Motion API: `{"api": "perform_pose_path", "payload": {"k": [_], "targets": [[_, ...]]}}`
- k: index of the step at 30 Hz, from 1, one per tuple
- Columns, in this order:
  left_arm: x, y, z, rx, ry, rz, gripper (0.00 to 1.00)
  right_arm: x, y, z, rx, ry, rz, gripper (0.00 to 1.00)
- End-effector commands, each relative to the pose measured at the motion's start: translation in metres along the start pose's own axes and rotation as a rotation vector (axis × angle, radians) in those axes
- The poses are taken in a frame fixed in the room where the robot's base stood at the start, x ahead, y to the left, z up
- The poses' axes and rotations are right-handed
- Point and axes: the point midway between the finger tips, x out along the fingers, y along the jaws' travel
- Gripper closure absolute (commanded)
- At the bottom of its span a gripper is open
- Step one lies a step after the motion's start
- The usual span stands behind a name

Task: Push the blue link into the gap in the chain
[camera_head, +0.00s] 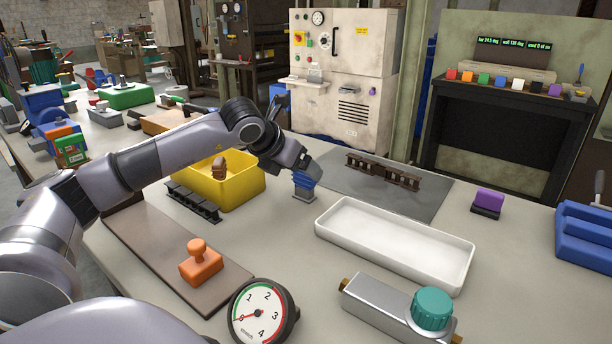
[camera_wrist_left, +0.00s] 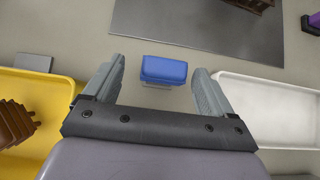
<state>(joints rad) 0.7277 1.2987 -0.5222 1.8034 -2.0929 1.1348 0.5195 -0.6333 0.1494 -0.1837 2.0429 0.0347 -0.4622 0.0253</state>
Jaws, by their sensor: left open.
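The blue link (camera_head: 304,180) is a small blue block standing on a grey base on the table, right of the yellow bin. It also shows in the left wrist view (camera_wrist_left: 164,70), between and just beyond my left fingertips. My left gripper (camera_head: 301,166) is open above it, a finger on either side, with no visible contact. The brown chain (camera_head: 383,171) lies on a dark grey mat (camera_head: 415,203) behind and to the right. Its gap is too small to make out. My right gripper is not in view.
The yellow bin (camera_head: 240,190) holds brown pieces, and a black slotted rack (camera_head: 192,203) stands before it. A white tray (camera_head: 395,243) lies to the right. An orange stamp (camera_head: 200,262), a gauge (camera_head: 262,312) and a purple block (camera_head: 489,200) stand around.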

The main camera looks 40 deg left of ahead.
Motion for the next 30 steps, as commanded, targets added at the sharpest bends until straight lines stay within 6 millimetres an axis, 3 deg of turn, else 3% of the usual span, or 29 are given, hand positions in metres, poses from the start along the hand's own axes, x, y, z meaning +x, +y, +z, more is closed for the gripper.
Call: {"api": "perform_pose_path", "payload": {"k": [9, 18, 19, 24, 30], "targets": [[0.04, -0.006, 0.001, -0.001, 0.001, -0.001, 0.15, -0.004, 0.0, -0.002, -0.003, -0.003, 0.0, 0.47], [0.045, -0.005, 0.001, 0.0, 0.0, 0.001, 0.15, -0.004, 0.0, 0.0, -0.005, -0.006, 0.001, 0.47], [0.045, -0.005, 0.001, 0.0, 0.0, 0.001, 0.18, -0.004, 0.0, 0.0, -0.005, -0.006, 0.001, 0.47], [0.045, -0.005, 0.0, 0.0, 0.0, 0.001, 0.7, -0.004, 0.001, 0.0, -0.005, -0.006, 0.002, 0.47], [0.045, -0.005, 0.001, 0.0, 0.0, 0.0, 0.71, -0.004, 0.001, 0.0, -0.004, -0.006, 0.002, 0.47]]}}
